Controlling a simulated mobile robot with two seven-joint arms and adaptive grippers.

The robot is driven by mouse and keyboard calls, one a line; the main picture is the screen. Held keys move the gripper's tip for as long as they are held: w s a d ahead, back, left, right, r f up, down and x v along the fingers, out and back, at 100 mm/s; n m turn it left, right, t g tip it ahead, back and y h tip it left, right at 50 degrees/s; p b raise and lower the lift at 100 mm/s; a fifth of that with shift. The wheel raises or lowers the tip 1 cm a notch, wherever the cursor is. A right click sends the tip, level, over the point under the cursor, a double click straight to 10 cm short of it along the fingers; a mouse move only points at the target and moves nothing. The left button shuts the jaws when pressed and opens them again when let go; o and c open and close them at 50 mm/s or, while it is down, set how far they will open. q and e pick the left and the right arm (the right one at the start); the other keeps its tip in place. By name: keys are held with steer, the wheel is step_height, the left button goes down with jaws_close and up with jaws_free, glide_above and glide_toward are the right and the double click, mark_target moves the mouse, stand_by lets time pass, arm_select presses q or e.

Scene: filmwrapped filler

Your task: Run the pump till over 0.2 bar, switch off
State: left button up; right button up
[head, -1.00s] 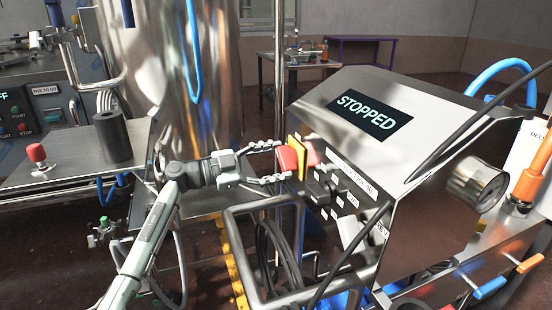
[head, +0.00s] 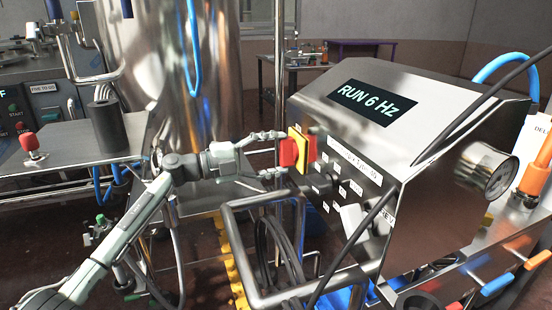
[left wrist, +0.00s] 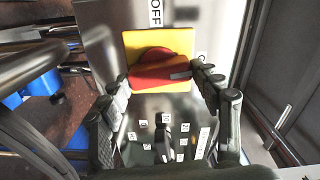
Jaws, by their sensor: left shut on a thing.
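The pump's control box carries a lit display (head: 372,103) reading "RUN 6 Hz". On its left face is a red rotary switch knob (head: 289,153) on a yellow plate (head: 302,146). My left gripper (head: 281,155) is shut on the red knob, one finger above and one below in the head view. In the left wrist view the knob (left wrist: 153,70) lies between the fingertips, its bar roughly crosswise, with "OFF" lettering beyond the plate. My right gripper is not in view.
Small labelled controls (head: 345,187) sit below the knob. A metal tube frame (head: 236,255) with hanging cables stands in front of the box. A steel tank (head: 172,70) and a side shelf with a black cylinder (head: 108,128) are at the left.

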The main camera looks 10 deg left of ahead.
arm_select(q)
steer(key=shift+f+m, duration=0.1)
steer(key=shift+m, duration=0.3)
steer(key=o, duration=1.1)
steer(key=v, duration=1.2)
